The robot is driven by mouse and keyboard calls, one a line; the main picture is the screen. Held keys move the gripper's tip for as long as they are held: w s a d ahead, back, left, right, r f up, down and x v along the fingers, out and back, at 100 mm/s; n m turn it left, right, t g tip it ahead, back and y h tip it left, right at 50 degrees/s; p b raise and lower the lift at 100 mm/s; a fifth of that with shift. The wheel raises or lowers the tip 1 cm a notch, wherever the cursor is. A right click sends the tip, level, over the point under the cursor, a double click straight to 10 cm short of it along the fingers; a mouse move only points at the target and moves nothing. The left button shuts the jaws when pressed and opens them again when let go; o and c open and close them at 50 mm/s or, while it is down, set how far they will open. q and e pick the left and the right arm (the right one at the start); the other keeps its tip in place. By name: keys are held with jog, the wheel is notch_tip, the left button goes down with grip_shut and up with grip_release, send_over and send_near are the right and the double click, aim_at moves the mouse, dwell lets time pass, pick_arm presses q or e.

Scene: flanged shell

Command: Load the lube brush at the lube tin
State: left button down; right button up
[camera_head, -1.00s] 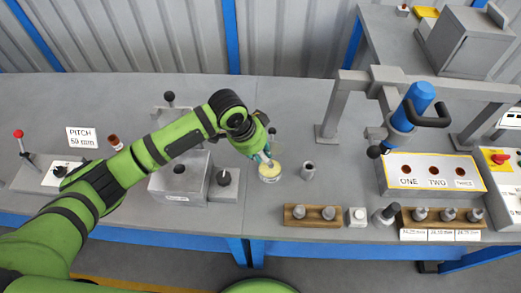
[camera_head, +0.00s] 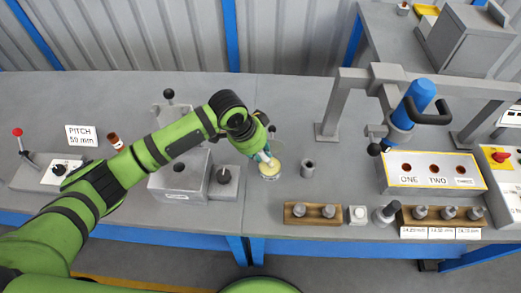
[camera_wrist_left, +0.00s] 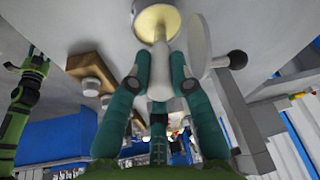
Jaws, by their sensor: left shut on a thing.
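The lube tin (camera_head: 270,174) is a short round tin with a pale yellow top, standing on the grey bench in the head view. It also shows at the top of the left wrist view (camera_wrist_left: 171,24). My left gripper (camera_head: 266,157) is just above the tin. Its teal fingers are shut on the lube brush, whose pale shaft (camera_wrist_left: 159,55) points at the yellow surface. The brush tip meets the yellow in the picture; how deep it sits is hidden. Part of my other arm (camera_wrist_left: 30,85) shows at the left of the wrist view, too small to read its jaws.
A small grey cylinder (camera_head: 308,166) stands right of the tin. A grey block with a hole (camera_head: 180,182) is left of it. Wooden racks with grey plugs (camera_head: 314,222) line the front edge. A blue-handled press (camera_head: 412,104) and the ONE/TWO box (camera_head: 432,185) stand right.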

pick_arm(q)
jog(key=shift+s+a+f+p, duration=0.1)
jog(key=shift+s+f+p, duration=0.1)
jog(key=shift+p, duration=0.2)
dwell(1.4)
notch_tip(320, 180, up, 7)
jog(key=p, duration=0.8)
jog(key=shift+w+r, duration=0.15)
jog(key=shift+r, duration=0.05)
jog(key=shift+f, duration=0.1)
dwell(0.4)
